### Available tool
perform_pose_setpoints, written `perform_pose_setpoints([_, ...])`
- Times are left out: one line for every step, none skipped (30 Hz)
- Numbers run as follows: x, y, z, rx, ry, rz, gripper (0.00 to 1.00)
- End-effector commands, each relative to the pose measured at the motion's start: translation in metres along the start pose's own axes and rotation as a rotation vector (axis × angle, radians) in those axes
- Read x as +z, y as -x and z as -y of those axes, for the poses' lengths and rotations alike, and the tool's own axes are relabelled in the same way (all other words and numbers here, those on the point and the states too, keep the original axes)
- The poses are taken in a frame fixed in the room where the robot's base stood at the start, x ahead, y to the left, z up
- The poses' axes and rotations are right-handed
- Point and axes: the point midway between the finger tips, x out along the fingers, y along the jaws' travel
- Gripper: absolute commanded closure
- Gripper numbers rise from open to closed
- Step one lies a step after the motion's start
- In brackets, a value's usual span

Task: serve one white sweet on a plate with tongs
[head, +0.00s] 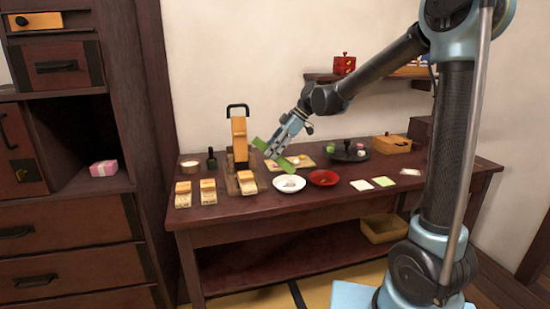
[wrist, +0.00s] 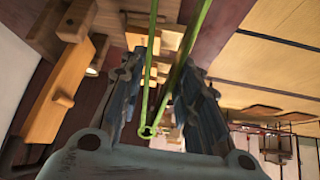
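My gripper (head: 277,151) is in the air above the table's left-middle part, with its fingers closed about green tongs (head: 284,164). In the wrist view the tongs (wrist: 146,106) run between the two fingers (wrist: 165,105), their two arms spread apart. A white plate (head: 289,184) lies on the table below the gripper, with a small dark mark or bit on it that I cannot make out. A dark round stand (head: 349,157) to the right bears small sweets in green, pink and a pale colour. The white sweet is too small to tell for sure.
A red dish (head: 323,178) lies right of the white plate. Wooden blocks (head: 208,191) and a tall wooden piece with a black handle (head: 239,138) stand at left. Small square papers (head: 384,181) lie at right, a wooden box (head: 391,144) behind. The front right tabletop is fairly clear.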

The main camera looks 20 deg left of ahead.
Motion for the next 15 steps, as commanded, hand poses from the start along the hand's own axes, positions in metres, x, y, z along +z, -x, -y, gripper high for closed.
perform_pose_setpoints([-0.004, 0.005, 0.000, 0.000, 0.000, 0.000, 0.72])
perform_pose_setpoints([-0.006, 0.008, 0.000, 0.000, 0.000, 0.000, 0.72])
perform_pose_setpoints([-0.009, 0.012, 0.000, 0.000, 0.000, 0.000, 0.72])
perform_pose_setpoints([-0.012, 0.015, 0.000, 0.000, 0.000, 0.000, 0.72])
perform_pose_setpoints([-0.014, 0.018, -0.001, 0.000, 0.000, 0.000, 0.72])
perform_pose_setpoints([-0.017, 0.022, -0.001, 0.000, 0.000, 0.000, 0.72])
perform_pose_setpoints([-0.019, 0.025, -0.001, 0.000, 0.000, 0.000, 0.72])
perform_pose_setpoints([-0.021, 0.028, -0.001, 0.000, 0.000, 0.000, 0.72])
perform_pose_setpoints([-0.024, 0.031, -0.001, 0.000, 0.000, 0.000, 0.72])
perform_pose_setpoints([-0.026, 0.034, -0.001, 0.000, 0.000, 0.000, 0.72])
perform_pose_setpoints([-0.028, 0.037, -0.001, 0.000, 0.000, 0.000, 0.72])
perform_pose_setpoints([-0.031, 0.041, -0.001, 0.000, 0.000, 0.000, 0.72])
perform_pose_setpoints([-0.033, 0.043, -0.002, 0.000, 0.000, 0.000, 0.72])
perform_pose_setpoints([-0.035, 0.045, -0.002, 0.000, 0.000, 0.000, 0.72])
perform_pose_setpoints([-0.036, 0.048, -0.002, 0.000, 0.000, 0.000, 0.72])
